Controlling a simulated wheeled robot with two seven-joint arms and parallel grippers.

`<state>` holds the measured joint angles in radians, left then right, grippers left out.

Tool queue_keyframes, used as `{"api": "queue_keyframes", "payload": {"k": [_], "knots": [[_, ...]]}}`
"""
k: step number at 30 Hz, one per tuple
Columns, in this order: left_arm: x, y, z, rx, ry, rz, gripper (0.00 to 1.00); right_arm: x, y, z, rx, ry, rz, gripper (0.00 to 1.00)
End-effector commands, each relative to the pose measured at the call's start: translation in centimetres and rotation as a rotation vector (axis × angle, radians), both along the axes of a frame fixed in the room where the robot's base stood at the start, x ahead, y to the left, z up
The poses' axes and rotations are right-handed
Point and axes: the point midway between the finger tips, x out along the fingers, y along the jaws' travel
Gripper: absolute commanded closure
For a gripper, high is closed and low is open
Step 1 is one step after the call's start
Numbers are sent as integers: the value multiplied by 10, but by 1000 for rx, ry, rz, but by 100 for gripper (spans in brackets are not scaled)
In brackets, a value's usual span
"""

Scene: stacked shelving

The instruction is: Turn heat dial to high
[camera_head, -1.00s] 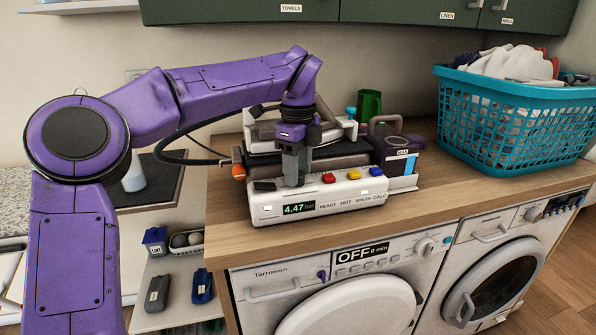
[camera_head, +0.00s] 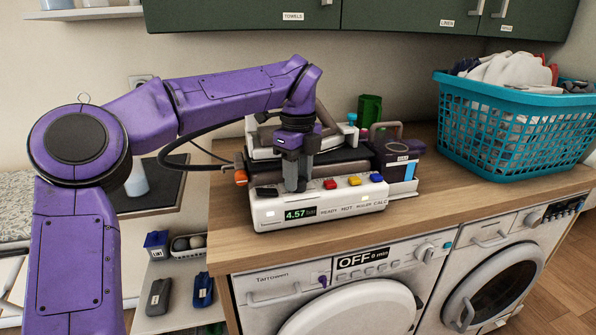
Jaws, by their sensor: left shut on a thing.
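A white steam station (camera_head: 268,216) stands near the counter's front edge, with a lit display (camera_head: 300,214) reading about 4.57 bar. Its top has a red button (camera_head: 330,184), a yellow button (camera_head: 354,180) and a blue button (camera_head: 376,177). My left gripper (camera_head: 297,189) points straight down onto its top, left of the red button. Its two fingers are shut on a small part there, seemingly the heat dial, which they hide. I cannot read the dial's setting. My right gripper is out of view.
A dark container with a handle (camera_head: 392,152) and a green container (camera_head: 370,108) stand behind the station. A blue laundry basket (camera_head: 515,130) is at the right. Two washing machines are below the counter (camera_head: 450,192). The counter between station and basket is clear.

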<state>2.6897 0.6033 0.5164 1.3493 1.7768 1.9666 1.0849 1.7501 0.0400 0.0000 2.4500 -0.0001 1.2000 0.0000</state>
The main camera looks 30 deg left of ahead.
Motion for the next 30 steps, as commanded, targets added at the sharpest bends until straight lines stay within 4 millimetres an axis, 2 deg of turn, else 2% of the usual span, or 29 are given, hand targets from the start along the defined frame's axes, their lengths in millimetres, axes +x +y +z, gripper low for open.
{"api": "queue_keyframes", "payload": {"k": [17,30], "knots": [[0,0,5,-2,-2,-540,93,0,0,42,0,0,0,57],[0,0,6,-2,-2,-958,93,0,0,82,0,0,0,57]]}}
